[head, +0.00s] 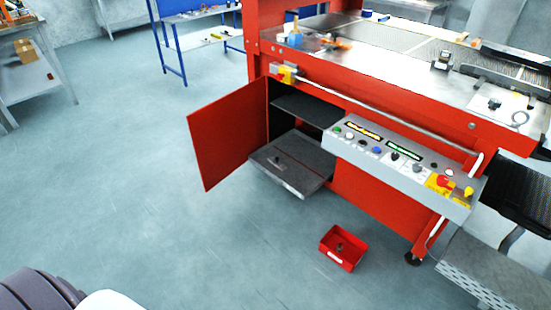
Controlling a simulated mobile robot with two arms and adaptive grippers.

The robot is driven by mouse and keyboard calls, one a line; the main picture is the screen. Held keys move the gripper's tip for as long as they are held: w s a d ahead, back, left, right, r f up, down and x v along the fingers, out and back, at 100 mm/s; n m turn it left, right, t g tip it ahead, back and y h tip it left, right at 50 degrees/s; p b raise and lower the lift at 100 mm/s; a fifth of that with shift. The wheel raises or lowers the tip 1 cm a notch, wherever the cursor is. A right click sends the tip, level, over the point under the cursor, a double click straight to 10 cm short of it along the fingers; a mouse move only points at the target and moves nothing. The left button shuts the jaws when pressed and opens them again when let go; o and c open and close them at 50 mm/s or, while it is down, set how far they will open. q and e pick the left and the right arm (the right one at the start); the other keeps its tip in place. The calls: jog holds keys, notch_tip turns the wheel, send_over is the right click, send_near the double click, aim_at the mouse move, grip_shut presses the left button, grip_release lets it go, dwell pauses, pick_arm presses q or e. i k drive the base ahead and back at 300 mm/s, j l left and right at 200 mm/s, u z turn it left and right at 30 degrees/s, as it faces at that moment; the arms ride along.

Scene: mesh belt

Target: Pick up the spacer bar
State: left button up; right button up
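I cannot make out with certainty which thing is the spacer bar. A small dark piece (278,160) stands on the grey pulled-out drawer (300,180) of the red machine's open cabinet. Another small dark piece (340,247) lies in a red bin (329,262) on the floor. Small metal parts (493,104) sit on the machine's top at the right. Neither of my grippers is in view.
The red machine (375,205) carries a mesh belt (395,42) on top and a sloping control panel (400,160). Its red cabinet door (228,135) stands open into the room. A diamond-plate step (480,270) is at the lower right. Floor (130,170) left of the door is clear.

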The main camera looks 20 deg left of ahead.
aim_at(276, 162)
jog(key=i+j, duration=0.2)
jog(key=j, duration=0.2)
jog(key=i+j, duration=0.25)
jog(key=j, duration=0.2)
jog(key=i+j, duration=0.2)
jog(key=j, duration=0.2)
jog(key=i+j+u, duration=0.1)
jog(key=j, duration=0.3)
jog(key=i+j, duration=0.6)
jog(key=j, duration=0.2)
